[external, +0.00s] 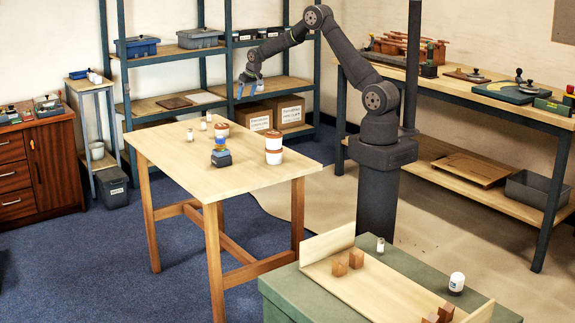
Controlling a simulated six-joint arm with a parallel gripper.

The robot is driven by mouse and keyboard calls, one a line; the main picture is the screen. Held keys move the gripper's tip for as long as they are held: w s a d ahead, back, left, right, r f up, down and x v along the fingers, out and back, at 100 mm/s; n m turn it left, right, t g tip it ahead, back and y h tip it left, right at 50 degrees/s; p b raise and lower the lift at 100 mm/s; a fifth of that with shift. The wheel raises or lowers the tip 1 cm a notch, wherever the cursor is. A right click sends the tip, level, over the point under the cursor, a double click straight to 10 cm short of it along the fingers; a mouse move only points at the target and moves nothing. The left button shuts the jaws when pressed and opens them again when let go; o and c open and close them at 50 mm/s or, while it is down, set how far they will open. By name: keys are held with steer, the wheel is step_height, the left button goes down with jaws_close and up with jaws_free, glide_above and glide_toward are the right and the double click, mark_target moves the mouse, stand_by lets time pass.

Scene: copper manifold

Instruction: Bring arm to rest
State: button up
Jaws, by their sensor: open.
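My gripper (249,88) hangs at the end of my raised, bent arm, above and beyond the far right side of the wooden table. Its blue fingers point down and are apart. Nothing shows between them. It touches nothing that I can make out.
Shelving (160,104) stands behind my gripper. A workbench (470,95) is at right. A green chest (285,285) with a wooden tray and blocks is in front.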

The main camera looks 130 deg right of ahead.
steer(key=shift+w+d+f, duration=0.1)
steer(key=shift+w+f, duration=0.3)
steer(key=shift+w, duration=0.35)
steer(key=shift+w+d+f, duration=0.1)
steer(key=shift+w+f, duration=0.3)
steer(key=shift+w, duration=0.35)
steer(key=w+a+r+n+t, duration=0.1)
steer(key=w+a+r+n, duration=0.2)
steer(key=w+a, duration=0.7)
steer(key=shift+w+a+r+n+y, duration=0.2)
steer(key=shift+a+r+n+y, duration=0.15)
steer(key=shift+a+r, duration=0.5)
steer(key=shift+s+d+r, duration=0.1)
steer(key=shift+d, duration=0.15)
